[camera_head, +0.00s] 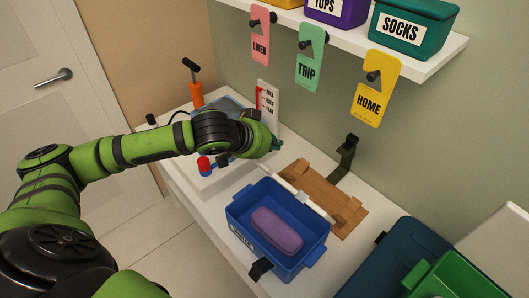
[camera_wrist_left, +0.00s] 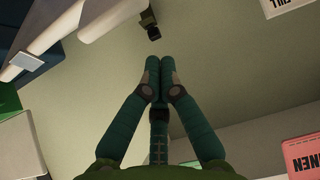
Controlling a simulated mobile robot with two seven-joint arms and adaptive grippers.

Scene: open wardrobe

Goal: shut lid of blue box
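The blue box (camera_head: 237,212) stands open on the white shelf in the head view, with a purple oblong item (camera_head: 277,229) inside. A brown panel (camera_head: 325,198) lies folded back behind the box, beyond a white strip along its rear edge; it looks like the opened lid. A dark latch (camera_head: 261,269) sits at the box's front. My left gripper (camera_head: 277,143) is behind and left of the panel, above the shelf and apart from the box. In the left wrist view its fingers (camera_wrist_left: 160,70) are together with nothing between them. My right gripper is not in view.
A dark upright bracket (camera_head: 347,152) stands behind the panel. A dark blue case (camera_head: 393,258) and green container (camera_head: 450,275) are at right.

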